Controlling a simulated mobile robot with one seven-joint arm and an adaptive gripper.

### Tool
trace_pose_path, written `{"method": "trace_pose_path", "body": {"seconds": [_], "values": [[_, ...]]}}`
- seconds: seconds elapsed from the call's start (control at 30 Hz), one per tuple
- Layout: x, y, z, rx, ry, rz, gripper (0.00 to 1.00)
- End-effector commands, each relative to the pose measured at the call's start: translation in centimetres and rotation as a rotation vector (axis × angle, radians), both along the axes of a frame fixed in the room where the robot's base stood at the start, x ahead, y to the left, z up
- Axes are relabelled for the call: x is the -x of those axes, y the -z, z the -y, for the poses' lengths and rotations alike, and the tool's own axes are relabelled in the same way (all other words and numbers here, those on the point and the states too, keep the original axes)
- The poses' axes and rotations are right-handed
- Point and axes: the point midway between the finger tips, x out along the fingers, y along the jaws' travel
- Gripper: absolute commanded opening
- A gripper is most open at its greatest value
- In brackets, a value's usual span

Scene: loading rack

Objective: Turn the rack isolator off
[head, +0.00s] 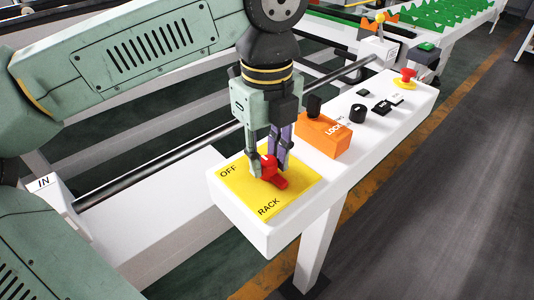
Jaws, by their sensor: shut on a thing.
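The rack isolator is a red rotary handle (274,178) on a yellow plate (239,186) at the near end of a white control panel. The plate reads OFF at its upper left and RACK at its lower edge. My gripper (268,166) points down over the plate and is shut on the red handle, with a finger on each side. The handle's lower right end sticks out from between the fingers. The fingers hide part of the handle and the plate's middle, so its exact setting is hard to read.
An orange block marked LOCK (323,137) with a black knob stands just right of my gripper. Further along the white panel (375,142) are a black knob (358,113), small black switches and a red mushroom button (405,77). A dark rail (160,167) runs behind.

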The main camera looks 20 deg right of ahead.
Motion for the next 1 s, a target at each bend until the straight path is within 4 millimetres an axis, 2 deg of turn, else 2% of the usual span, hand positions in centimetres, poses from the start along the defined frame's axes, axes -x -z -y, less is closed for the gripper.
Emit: {"method": "trace_pose_path", "body": {"seconds": [0.23, 0.47, 0.5, 0.8, 1.0], "values": [[0.00, 0.07, 0.06, 0.000, 0.089, 0.002, 0.00], [0.01, -0.04, 0.07, 0.001, 0.093, 0.001, 0.00], [0.01, -0.05, 0.08, 0.001, 0.093, 0.001, 0.27], [0.01, -0.03, 0.05, 0.001, 0.092, 0.000, 0.46], [0.01, -0.02, 0.05, 0.000, 0.092, 0.000, 0.46]]}}
